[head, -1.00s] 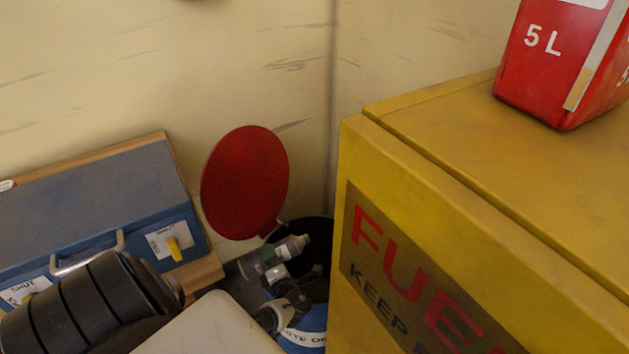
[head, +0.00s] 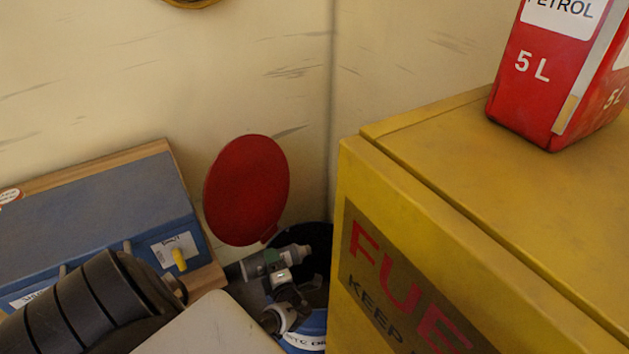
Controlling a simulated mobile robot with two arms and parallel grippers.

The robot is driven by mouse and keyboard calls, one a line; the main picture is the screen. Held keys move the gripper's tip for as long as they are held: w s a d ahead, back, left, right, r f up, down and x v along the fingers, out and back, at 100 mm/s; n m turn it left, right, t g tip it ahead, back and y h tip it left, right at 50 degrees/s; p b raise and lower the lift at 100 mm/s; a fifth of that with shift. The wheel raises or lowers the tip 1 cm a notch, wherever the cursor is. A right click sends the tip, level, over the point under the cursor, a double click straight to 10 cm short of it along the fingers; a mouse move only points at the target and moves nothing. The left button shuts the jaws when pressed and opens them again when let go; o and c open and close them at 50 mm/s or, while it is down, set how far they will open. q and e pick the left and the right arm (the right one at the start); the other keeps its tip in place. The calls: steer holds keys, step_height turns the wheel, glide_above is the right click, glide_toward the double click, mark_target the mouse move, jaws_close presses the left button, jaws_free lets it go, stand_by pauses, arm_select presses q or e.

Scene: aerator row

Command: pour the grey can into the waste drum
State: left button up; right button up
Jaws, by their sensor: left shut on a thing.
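The waste drum (head: 314,325) is blue with a white label and stands at lower centre, partly hidden by the yellow cabinet. Its mouth is dark, and a round red lid (head: 247,190) stands up behind it. A small grey can (head: 291,253) with a green patch lies well over on its side at the drum's mouth, its narrower end to the right. My left gripper (head: 281,278) is shut on it from the near side. The fingertips are small and partly hidden. I cannot see whether anything flows out. My right gripper is not in view.
A yellow fuel cabinet (head: 440,200) stands close on the drum's right, with a red petrol can (head: 555,75) on top. A pale flat surface (head: 210,328) shows at the bottom.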

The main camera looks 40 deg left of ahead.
mark_target(281, 254)
arm_select(q)
steer(key=shift+w+r+m+p, duration=0.1)
steer(key=shift+r+m+p, duration=0.1)
steer(key=shift+m+p, duration=0.3)
stand_by(1.0)
steer(key=shift+w+d+r+m+p, duration=0.1)
steer(key=shift+w+r+m+p, duration=0.15)
steer(key=shift+m+p, duration=0.45)
stand_by(2.0)
steer(key=shift+w+d+r+m+p, duration=0.15)
steer(key=shift+w+r+m+p, duration=0.2)
steer(key=shift+r+m+p, duration=0.25)
steer(key=shift+w+d+r+m+p, duration=0.15)
steer(key=shift+w+r+m+p, duration=0.15)
steer(key=shift+r+m+p, duration=0.25)
stand_by(0.6)
steer(key=shift+w+d+r+m+p, duration=0.1)
steer(key=shift+w+r+m+p, duration=0.2)
steer(key=shift+p, duration=0.2)
steer(key=shift+w+d+r+m+p, duration=0.1)
steer(key=shift+w+r+m+p, duration=0.1)
steer(key=shift+r+m+p, duration=0.15)
steer(key=shift+w+d+r+m+p, duration=0.1)
steer(key=shift+w+r+m+p, duration=0.25)
steer(key=shift+r+m+p, duration=0.1)
steer(key=shift+w+d+m, duration=0.15)
steer(key=shift+w+m, duration=0.05)
steer(key=shift+m, duration=0.15)
steer(key=shift+w+r, duration=0.1)
steer(key=shift+r, duration=0.05)
